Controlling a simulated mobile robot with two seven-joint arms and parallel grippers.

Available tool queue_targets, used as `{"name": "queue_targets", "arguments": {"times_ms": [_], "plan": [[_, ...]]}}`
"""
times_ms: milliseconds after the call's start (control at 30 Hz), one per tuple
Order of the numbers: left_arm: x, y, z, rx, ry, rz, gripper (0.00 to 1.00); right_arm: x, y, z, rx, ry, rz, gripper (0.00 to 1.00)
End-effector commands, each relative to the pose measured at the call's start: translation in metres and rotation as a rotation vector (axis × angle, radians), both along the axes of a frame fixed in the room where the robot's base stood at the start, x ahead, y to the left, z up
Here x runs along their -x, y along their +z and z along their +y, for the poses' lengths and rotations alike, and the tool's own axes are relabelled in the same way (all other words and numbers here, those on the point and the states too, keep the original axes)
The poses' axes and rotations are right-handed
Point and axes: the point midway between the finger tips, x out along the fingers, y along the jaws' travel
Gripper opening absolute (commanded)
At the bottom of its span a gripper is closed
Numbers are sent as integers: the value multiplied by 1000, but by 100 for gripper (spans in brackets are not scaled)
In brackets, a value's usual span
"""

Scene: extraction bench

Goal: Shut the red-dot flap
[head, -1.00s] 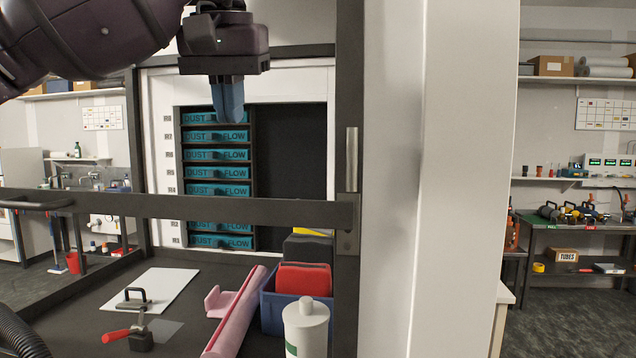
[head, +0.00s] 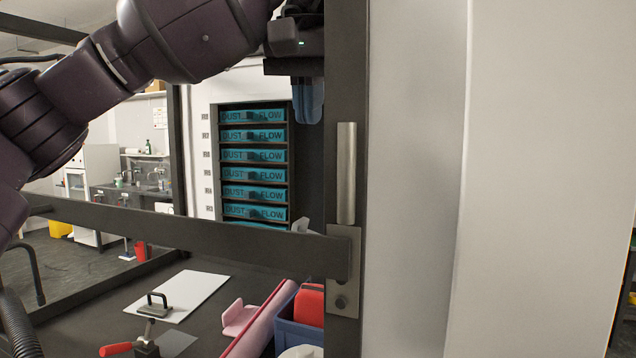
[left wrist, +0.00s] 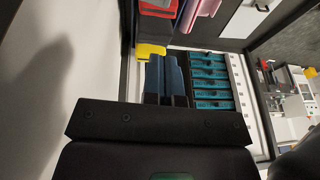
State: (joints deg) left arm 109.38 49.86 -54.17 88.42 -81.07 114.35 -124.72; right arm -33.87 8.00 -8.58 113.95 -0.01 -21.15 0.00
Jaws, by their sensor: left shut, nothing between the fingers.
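I see no red dot, and I cannot tell which part is the red-dot flap. A dark upright post (head: 345,100) with a dark crossbar (head: 200,232) and a metal cylinder (head: 346,175) stands close in front of me in the head view. My left gripper (head: 309,112) is shut and empty, high up just left of the post, its blue fingers pointing down. In the left wrist view its fingers (left wrist: 165,75) lie together, with the teal slotted rack (left wrist: 211,82) beyond to their right. The rack (head: 253,156) also shows in the head view. My right gripper is not in view.
A white wall (head: 415,180) fills the right side. On the dark bench behind the crossbar are a white sheet (head: 185,295), a red-handled clamp (head: 140,345), a pink rail (head: 262,318) and a blue bin (head: 290,335). A yellow thing (left wrist: 150,51) shows near the fingers.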

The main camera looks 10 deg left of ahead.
Motion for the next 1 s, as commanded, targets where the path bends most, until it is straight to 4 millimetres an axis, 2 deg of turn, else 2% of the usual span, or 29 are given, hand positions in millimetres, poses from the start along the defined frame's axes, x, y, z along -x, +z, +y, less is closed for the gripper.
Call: {"name": "queue_targets", "arguments": {"times_ms": [167, 433, 700, 1000], "plan": [[-5, -15, 1, -1, 0, 2, 0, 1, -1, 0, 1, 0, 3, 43], [-18, -59, 3, -1, 2, 3, 0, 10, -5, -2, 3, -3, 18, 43], [-30, -103, 6, -2, 2, 3, 0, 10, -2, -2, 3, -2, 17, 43], [-31, -130, 13, 0, 0, 1, 0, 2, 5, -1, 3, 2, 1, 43]]}}
